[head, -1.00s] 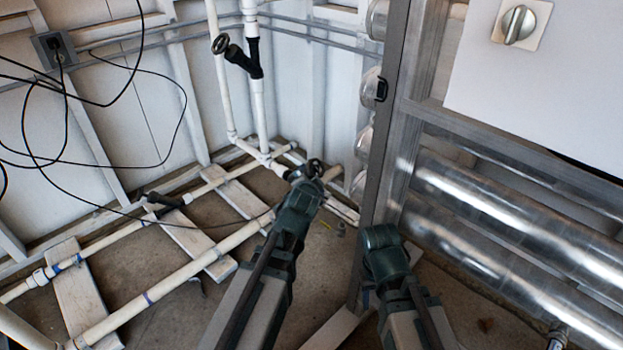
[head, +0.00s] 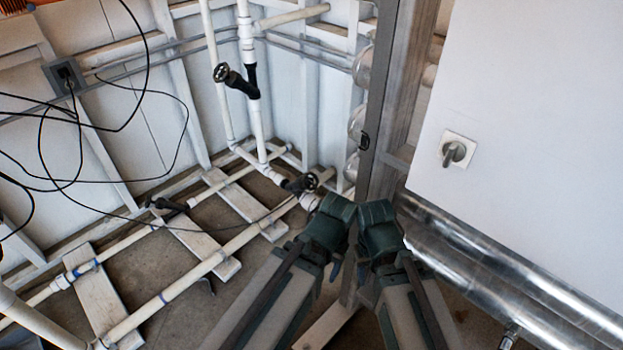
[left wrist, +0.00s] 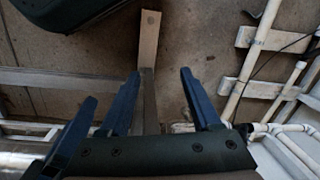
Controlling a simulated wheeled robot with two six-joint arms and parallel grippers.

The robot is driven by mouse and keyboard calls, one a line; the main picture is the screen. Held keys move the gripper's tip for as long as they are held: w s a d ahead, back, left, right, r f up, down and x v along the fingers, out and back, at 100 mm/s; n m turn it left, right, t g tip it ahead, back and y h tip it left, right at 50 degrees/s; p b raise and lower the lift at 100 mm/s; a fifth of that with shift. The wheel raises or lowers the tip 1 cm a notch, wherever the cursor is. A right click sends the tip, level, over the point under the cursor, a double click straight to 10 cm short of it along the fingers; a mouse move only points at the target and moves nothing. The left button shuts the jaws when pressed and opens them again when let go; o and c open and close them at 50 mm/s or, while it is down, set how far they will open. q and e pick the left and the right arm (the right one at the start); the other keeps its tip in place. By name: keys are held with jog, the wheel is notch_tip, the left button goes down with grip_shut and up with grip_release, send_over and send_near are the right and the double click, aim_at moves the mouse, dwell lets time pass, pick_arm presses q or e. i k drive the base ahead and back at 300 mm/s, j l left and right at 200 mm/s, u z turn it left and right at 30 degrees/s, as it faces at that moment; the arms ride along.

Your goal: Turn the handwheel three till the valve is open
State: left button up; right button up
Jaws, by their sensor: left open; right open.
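Several black handwheels show in the head view, and I cannot tell which one is three. One handwheel (head: 221,72) is on a black valve on the upright white pipe. Another handwheel (head: 311,181) is on the low white pipe, just above and left of my left arm's end. A dark valve (head: 165,204) sits on the pipe further left. My left gripper, open and empty in the left wrist view (left wrist: 160,76), has blue fingers spread apart above the floor. My right gripper (head: 362,272) is mostly hidden under its wrist, close beside the left; both are apart from the handwheels.
A white cabinet (head: 540,140) with a grey rotary knob (head: 454,152) stands at right, above shiny metal tubes (head: 500,270). A grey metal post (head: 385,100) rises near my arms. Black cables (head: 110,130) hang at left. White pipes and boards (head: 100,295) lie along the floor.

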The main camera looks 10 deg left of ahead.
aim_at(310, 181)
jog(key=k, duration=0.65)
jog(key=z, duration=1.35)
jog(key=k+j+z, duration=0.2)
jog(key=j+z, duration=0.15)
jog(key=j, duration=0.15)
jog(key=k+j, duration=0.15)
jog(key=j, duration=0.2)
jog(key=k+j, duration=0.15)
jog(key=j, duration=0.25)
jog(key=k+j, duration=0.15)
jog(key=j, duration=0.2)
jog(key=k+j, duration=0.15)
jog(key=j, duration=0.2)
jog(key=i, duration=0.45)
